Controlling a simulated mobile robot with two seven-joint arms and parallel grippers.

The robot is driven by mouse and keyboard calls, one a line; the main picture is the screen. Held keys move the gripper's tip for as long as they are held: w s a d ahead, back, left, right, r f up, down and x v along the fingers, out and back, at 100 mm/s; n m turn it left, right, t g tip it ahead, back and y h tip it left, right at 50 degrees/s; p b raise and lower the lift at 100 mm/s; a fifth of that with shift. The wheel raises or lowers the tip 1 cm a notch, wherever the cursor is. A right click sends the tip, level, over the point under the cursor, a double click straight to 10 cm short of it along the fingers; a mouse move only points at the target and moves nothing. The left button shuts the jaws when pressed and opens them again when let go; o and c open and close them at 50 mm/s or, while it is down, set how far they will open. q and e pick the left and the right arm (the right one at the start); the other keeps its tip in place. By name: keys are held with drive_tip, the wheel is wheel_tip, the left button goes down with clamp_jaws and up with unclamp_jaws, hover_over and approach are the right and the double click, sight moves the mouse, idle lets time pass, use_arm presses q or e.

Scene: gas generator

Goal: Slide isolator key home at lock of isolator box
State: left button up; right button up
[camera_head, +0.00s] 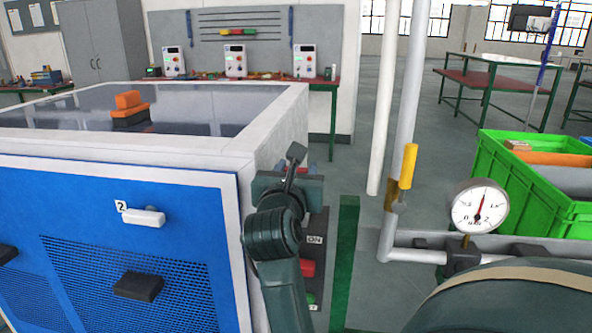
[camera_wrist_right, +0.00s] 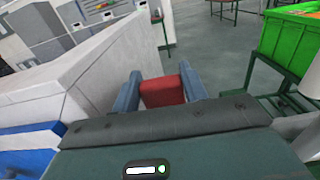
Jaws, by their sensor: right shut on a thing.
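My right gripper (camera_wrist_right: 162,92) is shut on a red block-like piece (camera_wrist_right: 162,91), which looks like the isolator key; its fingers stand on both sides of it in the right wrist view. In the head view my right gripper (camera_head: 301,172) is at the right side of the blue-and-white generator, partly hidden behind my wrist, with a little red showing. Below it, a dark panel with an ON label (camera_head: 315,240), a red part and a green part is on that side; it looks like the isolator box. The lock cannot be made out. My left gripper is not in view.
The generator's white top edge (camera_head: 200,150) is left of my arm. A yellow-handled valve (camera_head: 408,167) and a pressure gauge (camera_head: 479,207) on white pipes are to the right. A green crate (camera_head: 530,185) stands beyond them.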

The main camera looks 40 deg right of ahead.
drive_tip(key=shift+f, duration=0.35)
drive_tip(key=shift+a+f+b, duration=0.1)
drive_tip(key=shift+f+b, duration=0.55)
drive_tip(key=shift+f, duration=0.05)
drive_tip(key=o, duration=1.1)
drive_tip(key=shift+r, duration=0.1)
